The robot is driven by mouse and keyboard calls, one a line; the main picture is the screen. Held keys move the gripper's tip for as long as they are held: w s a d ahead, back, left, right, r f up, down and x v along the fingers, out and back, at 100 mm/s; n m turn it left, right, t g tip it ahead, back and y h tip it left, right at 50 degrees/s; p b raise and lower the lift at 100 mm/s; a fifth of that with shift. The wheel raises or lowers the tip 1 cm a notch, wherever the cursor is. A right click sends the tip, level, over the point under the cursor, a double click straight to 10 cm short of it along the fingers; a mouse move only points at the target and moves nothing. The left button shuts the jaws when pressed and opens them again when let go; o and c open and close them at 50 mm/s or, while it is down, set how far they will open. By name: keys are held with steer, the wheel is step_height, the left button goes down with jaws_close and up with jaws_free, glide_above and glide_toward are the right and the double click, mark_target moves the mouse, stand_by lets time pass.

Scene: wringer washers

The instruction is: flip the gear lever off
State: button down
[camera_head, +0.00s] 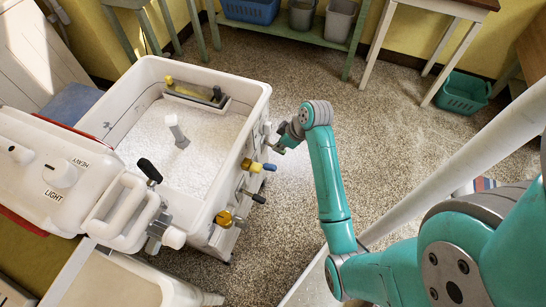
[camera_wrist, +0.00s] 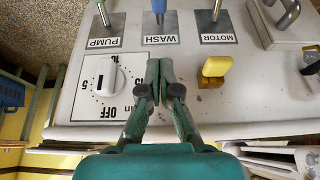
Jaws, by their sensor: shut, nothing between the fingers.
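No lever labelled gear shows. In the wrist view the washer's control panel (camera_wrist: 75,70) carries a blue-handled lever (camera_wrist: 158,8) on the WASH plate (camera_wrist: 160,40), a lever (camera_wrist: 216,10) on the MOTOR plate and another (camera_wrist: 103,12) on the PUMP plate. The labels read upside down. The blue lever also shows in the head view (camera_head: 269,167). My gripper (camera_wrist: 159,68) is shut and empty, its tips in front of the panel just below the WASH plate in the picture. In the head view my gripper (camera_head: 283,141) is by the tub's right side, its tips hard to make out.
A white timer dial (camera_wrist: 108,80) and a yellow handle (camera_wrist: 215,68) flank my fingers. The white tub (camera_head: 258,105) holds suds, with a wringer head (camera_head: 75,185) at left. A black lever (camera_head: 257,197) sticks out of the tub's side. Speckled floor (camera_head: 400,130) is open to the right.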

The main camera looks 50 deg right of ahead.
glide_above(274, 166)
steer(key=w+a, duration=0.1)
steer(key=w, duration=0.1)
step_height(274, 166, down, 9)
steer(key=shift+w+r, duration=0.1)
steer(key=shift+w, duration=0.05)
steer(key=shift+s+d+f, duration=0.1)
steer(key=shift+s+f, duration=0.1)
steer(key=shift+f, duration=0.4)
steer(key=shift+s+d+f, duration=0.1)
steer(key=shift+s+f, duration=0.1)
steer(key=shift+f, duration=0.35)
steer(key=shift+s+f, duration=0.25)
steer(key=shift+f, duration=0.5)
steer(key=shift+s, duration=0.1)
steer(key=shift+s+d+f+t+y, duration=0.25)
steer(key=shift+s+f+t+y, duration=0.25)
steer(key=shift+f+t, duration=0.5)
steer(key=f+t, duration=0.1)
steer(key=s+f+t, duration=0.1)
steer(key=t, duration=0.1)
steer(key=shift+d+f+y, duration=0.15)
steer(key=shift+d+y, duration=0.05)
steer(key=shift+y, duration=0.2)
steer(key=shift+f, duration=0.3)
steer(key=shift+s+f, duration=0.2)
steer(key=shift+f, duration=0.75)
